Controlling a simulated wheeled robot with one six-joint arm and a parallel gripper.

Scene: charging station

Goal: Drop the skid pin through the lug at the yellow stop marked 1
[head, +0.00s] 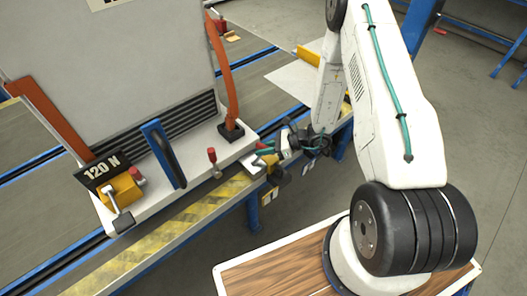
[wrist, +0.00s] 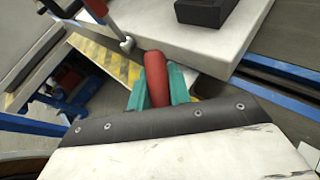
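My gripper (head: 264,152) is at the right end of the white skid (head: 190,165), above the yellow-and-black striped edge. In the wrist view its teal fingers (wrist: 160,93) are shut on a red grip (wrist: 155,72), which looks like the skid pin's handle; the pin's lower part is hidden. Yellow parts (head: 282,176) show just below my gripper, with a white tag (head: 268,196) on the rail under them. The tag's number is too small to read. The lug cannot be made out clearly.
A red-handled clamp (head: 212,160) stands on the skid left of my gripper; another red handle (head: 138,174) is by the yellow block (head: 121,189) and the 120 N sign (head: 102,171). An orange post (head: 222,70) rises behind. A wood-topped surface (head: 275,272) lies in front.

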